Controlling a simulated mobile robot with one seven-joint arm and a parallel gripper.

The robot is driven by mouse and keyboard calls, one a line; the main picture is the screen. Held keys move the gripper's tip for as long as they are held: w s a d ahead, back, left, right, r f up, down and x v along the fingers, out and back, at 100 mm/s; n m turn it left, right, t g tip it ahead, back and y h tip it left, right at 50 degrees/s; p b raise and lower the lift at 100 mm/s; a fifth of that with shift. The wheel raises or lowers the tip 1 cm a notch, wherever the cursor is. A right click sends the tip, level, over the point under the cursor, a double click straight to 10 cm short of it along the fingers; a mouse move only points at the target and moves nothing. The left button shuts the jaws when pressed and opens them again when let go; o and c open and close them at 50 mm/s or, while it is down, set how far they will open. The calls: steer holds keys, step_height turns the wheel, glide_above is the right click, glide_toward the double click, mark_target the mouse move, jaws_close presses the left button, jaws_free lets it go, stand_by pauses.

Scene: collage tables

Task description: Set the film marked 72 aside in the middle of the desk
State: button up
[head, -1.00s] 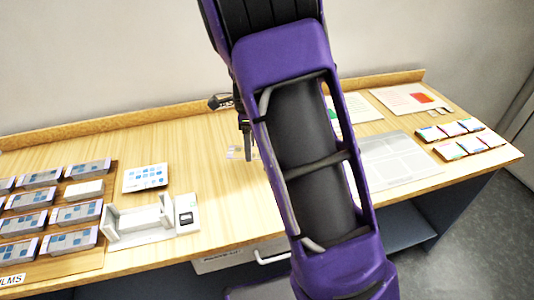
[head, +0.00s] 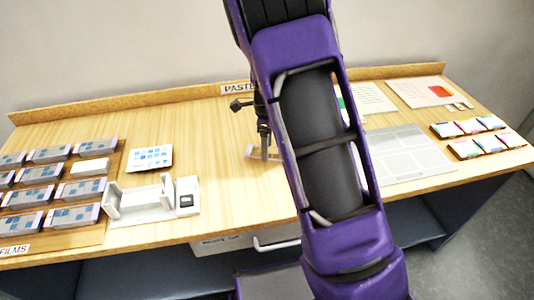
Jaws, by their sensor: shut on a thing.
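My gripper (head: 264,155) points down over the middle of the desk (head: 225,195), just left of my purple arm.
Several similar films (head: 76,190) stand in rows on a wooden board at the left. A blue-patterned card (head: 150,158) and a white holder device (head: 140,203) lie nearby. A grey gridded sheet (head: 408,152) and colored pads (head: 463,128) are at right. The desk's front middle is clear.

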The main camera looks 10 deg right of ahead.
steer(key=shift+f, duration=1.6)
steer(key=shift+f, duration=0.2)
steer(key=o, duration=1.4)
steer(key=shift+o, duration=0.2)
step_height(320, 180, up, 12)
steer(key=p, duration=0.1)
steer(key=shift+r, duration=0.25)
